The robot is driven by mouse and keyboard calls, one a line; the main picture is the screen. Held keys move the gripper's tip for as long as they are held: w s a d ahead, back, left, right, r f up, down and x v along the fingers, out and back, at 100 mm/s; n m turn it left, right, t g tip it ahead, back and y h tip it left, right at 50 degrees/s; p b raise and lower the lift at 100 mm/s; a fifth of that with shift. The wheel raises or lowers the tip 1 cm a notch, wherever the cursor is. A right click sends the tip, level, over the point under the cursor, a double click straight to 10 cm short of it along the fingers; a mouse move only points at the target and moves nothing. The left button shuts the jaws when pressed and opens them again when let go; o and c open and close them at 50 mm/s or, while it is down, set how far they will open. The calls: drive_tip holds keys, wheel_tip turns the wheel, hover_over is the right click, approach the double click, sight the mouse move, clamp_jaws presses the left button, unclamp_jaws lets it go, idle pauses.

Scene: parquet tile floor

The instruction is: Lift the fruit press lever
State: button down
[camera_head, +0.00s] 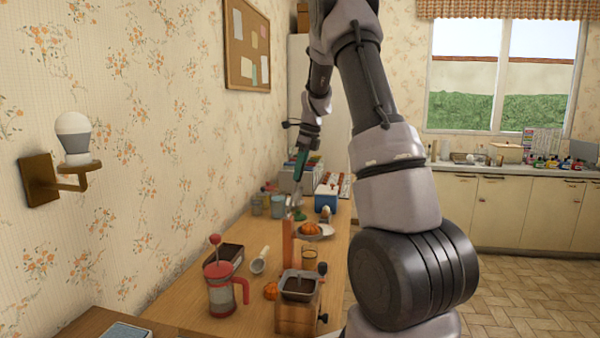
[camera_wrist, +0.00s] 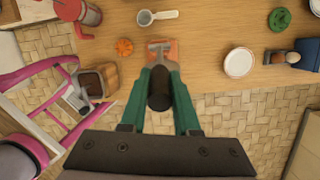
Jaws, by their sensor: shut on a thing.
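The fruit press (camera_head: 288,243) stands on the wooden table as an upright orange post with grey metal at its top. In the wrist view its orange part (camera_wrist: 172,47) lies just beyond my fingertips, with a grey metal piece over it. A dark rounded lever handle (camera_wrist: 160,92) sits between my green fingers. My gripper (camera_wrist: 160,72) is shut on this handle. My fingers hide part of the lever.
The wall runs along the left.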

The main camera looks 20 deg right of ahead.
drive_tip(key=c, duration=0.7)
unclamp_jaws()
drive_tip(key=shift+w+a, duration=0.1)
drive_tip(key=shift+o, duration=0.2)
drive_tip(key=v, duration=1)
drive_tip(key=shift+r, duration=0.35)
